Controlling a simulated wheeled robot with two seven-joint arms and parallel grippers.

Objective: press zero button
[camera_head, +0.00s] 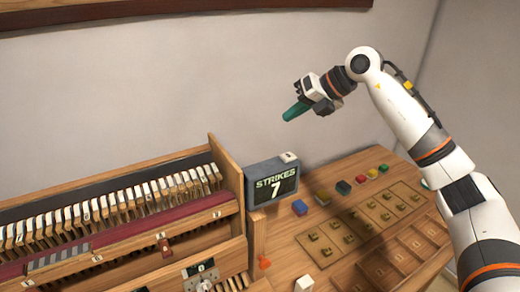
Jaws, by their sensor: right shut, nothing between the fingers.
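A dark grey counter box (273,181) stands on the wooden bench, and its screen reads "STRIKES 7". A small pale button (288,157) sits on top of the box near its right end; I cannot read a label on it. My right gripper (288,115) is in the air above and behind the box, with its teal fingers shut and empty, pointing left and down. A clear gap separates it from the box and the button. My left gripper is not in view.
A row of piano keys (110,203) fills the left side. Several coloured blocks, including a blue one (300,207), lie right of the box. A wooden tray (362,237) with small brass-coloured parts lies in front of them. The wall (150,80) is behind.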

